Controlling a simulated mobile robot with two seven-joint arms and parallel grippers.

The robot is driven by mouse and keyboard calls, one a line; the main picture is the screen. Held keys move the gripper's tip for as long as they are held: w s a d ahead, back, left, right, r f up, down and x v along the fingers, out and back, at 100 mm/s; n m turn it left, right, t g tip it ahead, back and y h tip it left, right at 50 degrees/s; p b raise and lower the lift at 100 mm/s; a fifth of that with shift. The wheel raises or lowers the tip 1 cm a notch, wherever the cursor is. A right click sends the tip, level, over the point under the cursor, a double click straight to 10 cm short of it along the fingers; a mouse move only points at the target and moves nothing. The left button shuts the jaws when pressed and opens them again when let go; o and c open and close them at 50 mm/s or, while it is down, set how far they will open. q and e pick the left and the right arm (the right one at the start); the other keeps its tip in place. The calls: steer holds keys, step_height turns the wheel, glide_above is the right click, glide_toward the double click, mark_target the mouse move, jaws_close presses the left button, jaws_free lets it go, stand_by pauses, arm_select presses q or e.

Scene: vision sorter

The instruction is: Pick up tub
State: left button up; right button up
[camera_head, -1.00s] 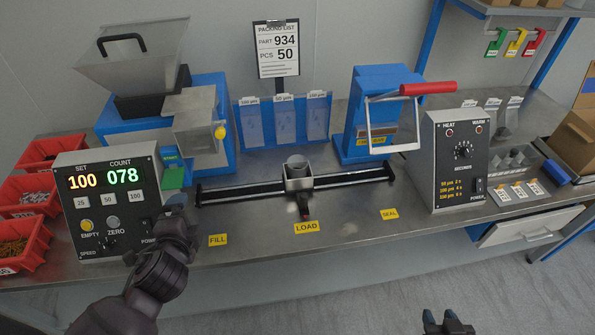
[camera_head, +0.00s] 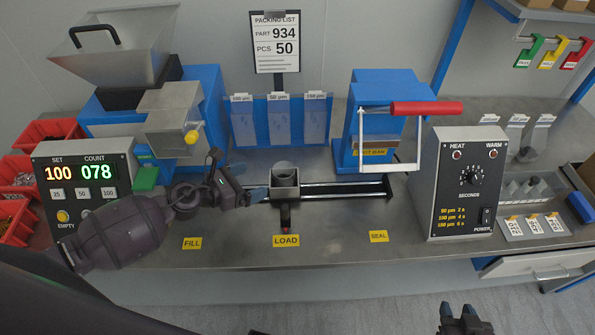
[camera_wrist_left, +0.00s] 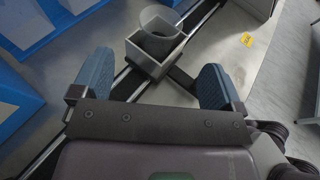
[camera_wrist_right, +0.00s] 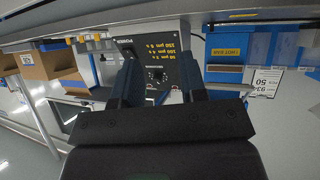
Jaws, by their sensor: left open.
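The tub (camera_head: 285,175) is a small grey cup standing upright in a square metal holder (camera_head: 286,189) on the black rail, above the LOAD label. In the left wrist view the tub (camera_wrist_left: 160,22) sits in the holder, just beyond my fingertips. My left gripper (camera_head: 257,195) is open and just left of the holder, pointing toward it; its blue fingers (camera_wrist_left: 155,80) are apart with nothing between them. My right gripper (camera_head: 464,320) is low in front of the bench, far from the tub. Its fingers look apart and empty in the right wrist view (camera_wrist_right: 160,82).
A counter box (camera_head: 88,190) showing 100 and 078 stands at left, beside a blue hopper machine (camera_head: 170,120). A blue sealer with a red handle (camera_head: 427,108) and a heat control box (camera_head: 465,185) stand at right. The bench front near LOAD is clear.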

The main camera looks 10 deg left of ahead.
mark_target(292, 167)
arm_select(q)
steer(key=shift+x, duration=5.45)
steer(key=shift+r, duration=0.1)
steer(key=c, duration=1.1)
